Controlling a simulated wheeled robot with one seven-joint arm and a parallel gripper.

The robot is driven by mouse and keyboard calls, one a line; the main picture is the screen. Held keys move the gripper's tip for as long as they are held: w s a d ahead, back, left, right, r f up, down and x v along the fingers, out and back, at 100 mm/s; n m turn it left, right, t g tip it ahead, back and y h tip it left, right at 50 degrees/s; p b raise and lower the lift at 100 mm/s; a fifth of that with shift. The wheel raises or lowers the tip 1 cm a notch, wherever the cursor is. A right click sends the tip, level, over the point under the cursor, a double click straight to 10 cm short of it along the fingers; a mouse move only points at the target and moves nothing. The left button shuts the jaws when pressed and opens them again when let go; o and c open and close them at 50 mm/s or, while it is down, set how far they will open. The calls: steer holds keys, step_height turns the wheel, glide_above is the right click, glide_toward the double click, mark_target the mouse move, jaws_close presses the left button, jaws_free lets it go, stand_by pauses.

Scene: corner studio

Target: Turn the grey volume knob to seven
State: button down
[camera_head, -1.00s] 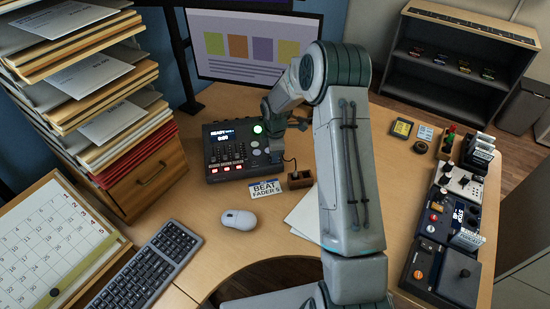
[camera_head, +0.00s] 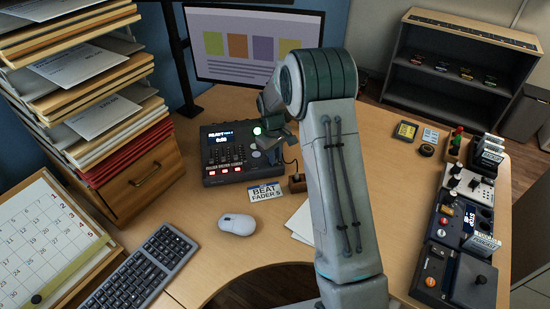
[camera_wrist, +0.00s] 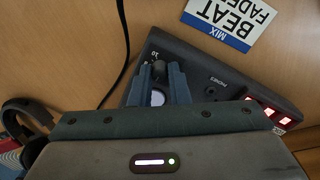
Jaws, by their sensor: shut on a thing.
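The black mixer (camera_head: 213,176) stands on the desk in front of the monitor, with several faders, lit red buttons and a small display. My gripper (camera_wrist: 159,72) is over the mixer's corner, with its two blue-grey fingers on either side of the grey volume knob (camera_wrist: 158,67), shut on it. A "10" mark shows beside the knob; its pointer is too small to read. A pale round pad shows between the fingers lower down. In the head view my gripper (camera_head: 274,152) covers the knob at the mixer's right side.
A white mouse (camera_head: 237,224) and a keyboard (camera_head: 145,272) are nearer. Paper stacks stand left, and several control boxes line the right.

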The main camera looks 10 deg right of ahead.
steer(key=m+b, duration=0.1)
steer(key=m, duration=0.3)
steer(key=shift+w+m, duration=0.1)
steer(key=shift+m, duration=0.2)
steer(key=m, duration=0.5)
steer(key=shift+r, duration=0.1)
steer(key=shift+m, duration=0.3)
steer(key=c, duration=1.4)
jaws_free()
steer(key=shift+o, duration=0.2)
step_height(320, 180, up, 14)
steer(key=shift+a, duration=0.35)
